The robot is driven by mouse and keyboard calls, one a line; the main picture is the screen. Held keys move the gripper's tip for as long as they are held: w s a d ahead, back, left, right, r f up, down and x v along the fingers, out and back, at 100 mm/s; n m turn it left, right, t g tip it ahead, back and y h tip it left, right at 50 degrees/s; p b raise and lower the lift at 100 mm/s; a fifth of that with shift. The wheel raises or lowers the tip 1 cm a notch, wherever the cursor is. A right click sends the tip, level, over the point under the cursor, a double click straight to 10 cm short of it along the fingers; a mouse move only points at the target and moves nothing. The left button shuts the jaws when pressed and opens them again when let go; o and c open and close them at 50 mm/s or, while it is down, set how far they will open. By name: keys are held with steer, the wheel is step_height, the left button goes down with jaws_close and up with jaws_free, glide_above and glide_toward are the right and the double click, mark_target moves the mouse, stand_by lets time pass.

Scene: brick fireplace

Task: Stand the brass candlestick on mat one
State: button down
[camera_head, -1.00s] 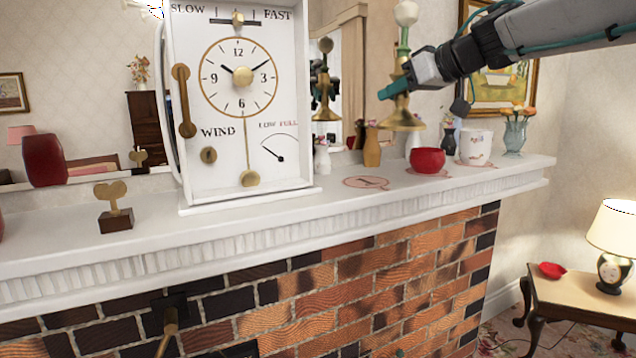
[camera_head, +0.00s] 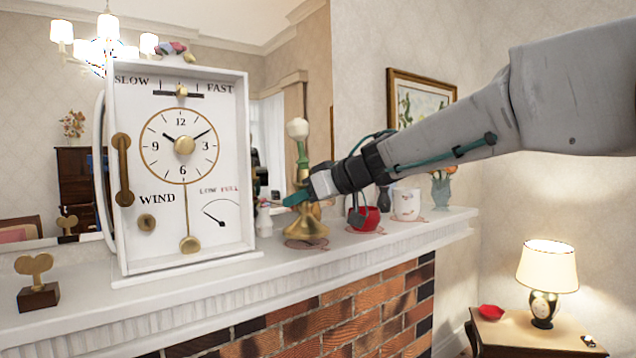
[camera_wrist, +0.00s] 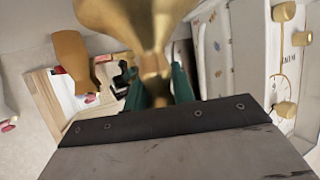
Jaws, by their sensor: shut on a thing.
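The brass candlestick (camera_head: 309,229), with a green part and a pale ball at its top, is upright. My gripper (camera_head: 297,198) is shut on its stem from the right. A flat pinkish round mat (camera_head: 299,245) lies on the mantel right of the clock, directly under the candlestick's base; the base hides most of it, and its number is not readable now. The base is at or just above the mat; I cannot tell if they touch. In the wrist view the brass candlestick (camera_wrist: 150,28) fills the top middle, between the teal fingers.
The large white clock (camera_head: 182,180) stands close left of the candlestick. A red bowl (camera_head: 364,219) and a white patterned cup (camera_head: 406,204) stand to the right on pinkish mats. A heart-topped brass ornament (camera_head: 36,285) stands far left. The mantel (camera_head: 190,290) has clear room in front.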

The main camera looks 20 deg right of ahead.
steer(key=shift+f, duration=0.7)
steer(key=shift+f, duration=0.15)
steer(key=c, duration=1.2)
jaws_free()
steer(key=shift+f, duration=0.15)
steer(key=shift+o, duration=0.2)
steer(key=shift+s+d+r, duration=0.25)
steer(key=shift+d+r, duration=0.05)
steer(key=shift+r, duration=0.05)
steer(key=v, duration=1.1)
steer(key=shift+s, duration=0.25)
steer(key=shift+r, duration=0.15)
